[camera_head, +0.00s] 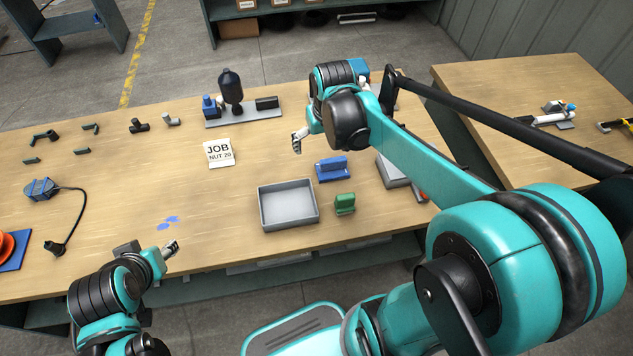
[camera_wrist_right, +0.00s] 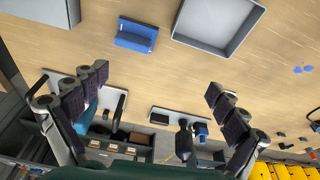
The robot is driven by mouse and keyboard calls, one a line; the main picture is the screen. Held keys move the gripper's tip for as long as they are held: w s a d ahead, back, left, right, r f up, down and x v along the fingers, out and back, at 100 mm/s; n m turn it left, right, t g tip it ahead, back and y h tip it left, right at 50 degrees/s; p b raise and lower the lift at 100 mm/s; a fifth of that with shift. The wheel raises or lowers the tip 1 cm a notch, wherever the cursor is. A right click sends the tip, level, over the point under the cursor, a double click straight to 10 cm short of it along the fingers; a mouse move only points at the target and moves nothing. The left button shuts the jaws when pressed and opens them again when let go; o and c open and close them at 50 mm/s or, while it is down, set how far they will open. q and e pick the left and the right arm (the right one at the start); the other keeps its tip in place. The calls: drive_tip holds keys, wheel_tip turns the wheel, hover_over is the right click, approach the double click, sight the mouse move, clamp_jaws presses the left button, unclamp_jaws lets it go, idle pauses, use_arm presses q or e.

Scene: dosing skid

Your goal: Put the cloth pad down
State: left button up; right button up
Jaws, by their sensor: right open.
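My right gripper (camera_head: 300,139) is over the back middle of the bench, partly hidden by its own wrist. In the right wrist view its two fingers (camera_wrist_right: 158,92) are spread wide with nothing between them. My left gripper (camera_head: 168,249) is low at the bench's front left; its jaw gap is not clear. I cannot make out a cloth pad for certain in either view. Flat blue patches (camera_head: 169,222) lie on the wood just beyond my left gripper, and they show at the right wrist view's edge (camera_wrist_right: 303,69).
A grey tray (camera_head: 262,208) stands mid-bench, beside a blue block-like holder (camera_head: 332,169) and a green one (camera_head: 345,204). Bare wood lies left of the tray.

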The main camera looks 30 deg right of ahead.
drive_tip(key=s+a+t, duration=0.2)
drive_tip(key=s+a, duration=0.2)
drive_tip(key=s, duration=0.2)
drive_tip(key=s+a+n+t, duration=0.1)
drive_tip(key=s+a+t, duration=0.1)
drive_tip(key=s, duration=0.4)
drive_tip(key=shift+a+r+n+y, duration=0.3)
drive_tip(key=shift+a+r, duration=0.1)
drive_tip(key=shift+a, duration=0.45)
